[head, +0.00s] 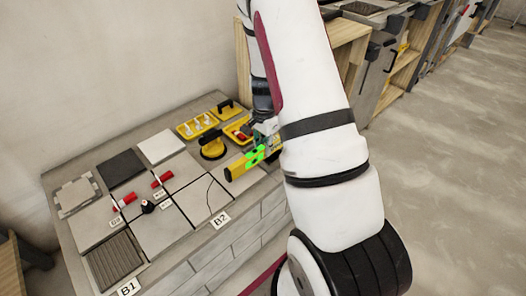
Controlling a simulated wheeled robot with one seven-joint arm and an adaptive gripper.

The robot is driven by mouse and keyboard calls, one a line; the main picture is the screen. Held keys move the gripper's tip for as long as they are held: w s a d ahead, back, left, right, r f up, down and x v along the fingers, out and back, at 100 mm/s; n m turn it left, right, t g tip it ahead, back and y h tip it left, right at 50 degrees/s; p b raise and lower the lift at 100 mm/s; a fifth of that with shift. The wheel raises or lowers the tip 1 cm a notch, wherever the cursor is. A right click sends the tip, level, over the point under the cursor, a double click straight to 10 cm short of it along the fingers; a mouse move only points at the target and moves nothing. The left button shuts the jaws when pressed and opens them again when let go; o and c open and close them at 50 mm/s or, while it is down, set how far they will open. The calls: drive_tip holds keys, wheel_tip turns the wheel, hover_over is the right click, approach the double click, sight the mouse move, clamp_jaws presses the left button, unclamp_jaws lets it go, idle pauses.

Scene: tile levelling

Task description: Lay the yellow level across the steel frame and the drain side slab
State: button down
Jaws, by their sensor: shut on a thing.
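The yellow level (236,172) is a bar with bright green parts, at the right end of the worktop. My gripper (262,145) is shut on it; my white arm hides much of the gripper and the level's far end. I cannot tell whether the level touches the surface under it. A pale square with notched corners (75,195), perhaps the steel frame, lies at the far left. A dark ribbed drain piece (115,261) lies at the front left by label B1. Grey slabs (161,230) lie beside it; which is the drain side slab is not clear.
Red-handled tools (163,179) and a small black knob (147,207) stand on the slab joints. A yellow-black suction lifter (212,146), a yellow tray (197,125) and a yellow float (228,110) sit at the back right. Wooden shelving (345,45) stands behind my arm.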

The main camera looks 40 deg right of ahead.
drive_tip(key=shift+f+b, duration=3.2)
drive_tip(key=shift+f, duration=1)
drive_tip(key=shift+f, duration=0.25)
drive_tip(key=c, duration=1.4)
unclamp_jaws()
drive_tip(key=shift+r, duration=0.15)
wheel_tip(320, 180, up, 12)
drive_tip(key=shift+f, duration=0.1)
drive_tip(key=shift+a, duration=0.1)
